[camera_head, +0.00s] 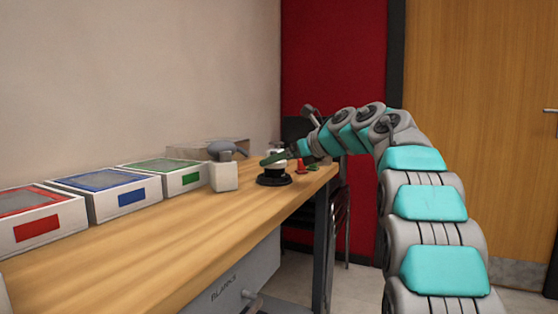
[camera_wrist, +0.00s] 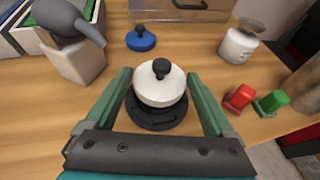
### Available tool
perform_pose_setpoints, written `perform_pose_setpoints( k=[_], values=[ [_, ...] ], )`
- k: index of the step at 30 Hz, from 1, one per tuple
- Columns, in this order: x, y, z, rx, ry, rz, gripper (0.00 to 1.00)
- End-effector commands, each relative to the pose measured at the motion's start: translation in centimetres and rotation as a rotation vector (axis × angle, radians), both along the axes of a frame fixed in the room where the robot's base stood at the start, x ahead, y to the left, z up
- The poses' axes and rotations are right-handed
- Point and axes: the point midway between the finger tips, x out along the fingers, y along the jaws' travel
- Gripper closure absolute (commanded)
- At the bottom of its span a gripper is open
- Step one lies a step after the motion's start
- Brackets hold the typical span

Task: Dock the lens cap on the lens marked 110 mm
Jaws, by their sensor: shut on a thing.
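My gripper (camera_wrist: 157,72) has its green fingers on either side of a white round piece with a black knob (camera_wrist: 160,92) and is shut on it. I take this piece for the lens cap, but no label on it is readable. It stands upright over a wide black ring-shaped base (camera_wrist: 156,115); whether it rests on the base or hangs just above is unclear. In the head view the base (camera_head: 273,180) is at the table's far end, with my gripper (camera_head: 272,158) over it. No 110 mm marking can be read.
A blue disc with a black knob (camera_wrist: 141,40) lies behind. A white jar-like piece (camera_wrist: 239,46) stands back right, red (camera_wrist: 238,98) and green (camera_wrist: 270,103) pieces at right. A white block holder (camera_head: 223,177) and colour-marked boxes (camera_head: 95,194) line the wall. The front tabletop (camera_head: 150,235) is clear.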

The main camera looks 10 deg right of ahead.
Motion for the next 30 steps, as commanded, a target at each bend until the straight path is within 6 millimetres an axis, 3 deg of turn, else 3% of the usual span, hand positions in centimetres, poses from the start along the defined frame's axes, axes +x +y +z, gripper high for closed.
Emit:
perform_pose_setpoints(
  k=[20, 21, 23, 30],
  values=[
    [0.0, 0.0, -1.2, 0.0, 0.0, 0.0, 0.63],
    [0.0, 0.0, -1.1, 0.0, 0.0, 0.001, 0.07],
    [0.0, 0.0, -1.0, 0.0, 0.0, 0.001, 0.01],
    [0.0, 0.0, -1.0, 0.0, 0.0, 0.0, 0.0]
  ],
)
